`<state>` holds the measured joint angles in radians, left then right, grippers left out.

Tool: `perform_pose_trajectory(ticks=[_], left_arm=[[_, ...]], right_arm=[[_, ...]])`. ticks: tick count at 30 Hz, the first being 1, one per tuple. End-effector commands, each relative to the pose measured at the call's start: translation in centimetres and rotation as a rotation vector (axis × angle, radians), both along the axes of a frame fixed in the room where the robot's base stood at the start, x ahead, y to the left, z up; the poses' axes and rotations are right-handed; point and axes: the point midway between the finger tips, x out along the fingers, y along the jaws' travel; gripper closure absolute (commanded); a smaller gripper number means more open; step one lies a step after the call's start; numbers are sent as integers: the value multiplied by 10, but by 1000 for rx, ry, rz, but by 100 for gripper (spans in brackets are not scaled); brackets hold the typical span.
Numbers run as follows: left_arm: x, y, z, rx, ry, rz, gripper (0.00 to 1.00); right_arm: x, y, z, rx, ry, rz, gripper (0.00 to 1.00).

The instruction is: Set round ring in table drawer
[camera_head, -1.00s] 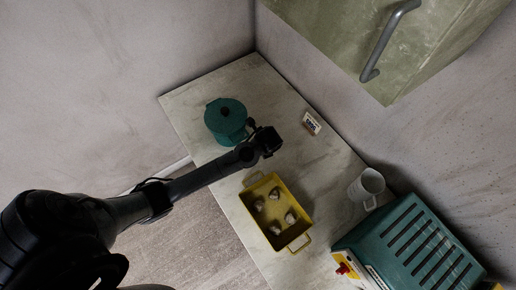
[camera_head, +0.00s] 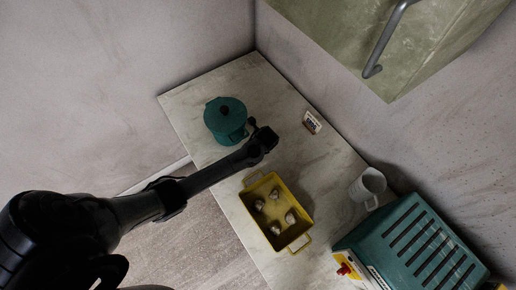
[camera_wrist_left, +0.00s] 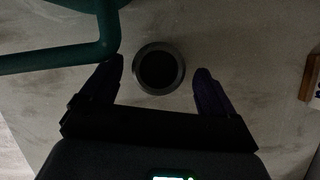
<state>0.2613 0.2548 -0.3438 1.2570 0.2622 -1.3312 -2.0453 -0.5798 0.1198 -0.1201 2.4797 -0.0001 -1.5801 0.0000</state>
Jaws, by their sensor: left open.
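A round ring (camera_wrist_left: 137,72) with a grey rim and a dark centre lies on the pale stone-like table top in the left wrist view. My left gripper (camera_wrist_left: 160,72) is open, with one finger on either side of the ring and visible gaps between. In the head view my left gripper (camera_head: 263,130) is low over the table (camera_head: 330,175), just right of the teal pot. The ring cannot be made out there, being hidden or too dark. No table drawer is visible in either view. My right gripper is not in view.
The teal lidded pot (camera_head: 225,118) stands close to my left gripper; its handle (camera_wrist_left: 60,58) shows in the wrist view. A yellow tray (camera_head: 258,190) holds several pale lumps. A small card (camera_head: 312,122), white mug (camera_head: 366,188), teal slotted appliance (camera_head: 412,245) and green cabinet (camera_head: 400,40) are right.

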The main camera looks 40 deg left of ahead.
Motion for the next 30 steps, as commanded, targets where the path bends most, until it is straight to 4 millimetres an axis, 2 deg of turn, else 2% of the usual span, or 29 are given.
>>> perform_pose_trajectory(ticks=[5, 13, 27, 30], left_arm=[[2, 5, -15, 0, 2, 1, 11], [2, 6, -16, 1, 1, -1, 11], [3, 6, -16, 1, 0, 0, 82], [2, 6, -16, 1, 0, 0, 82]], right_arm=[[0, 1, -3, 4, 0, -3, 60], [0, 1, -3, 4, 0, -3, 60], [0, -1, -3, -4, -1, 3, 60], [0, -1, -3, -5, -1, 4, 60]])
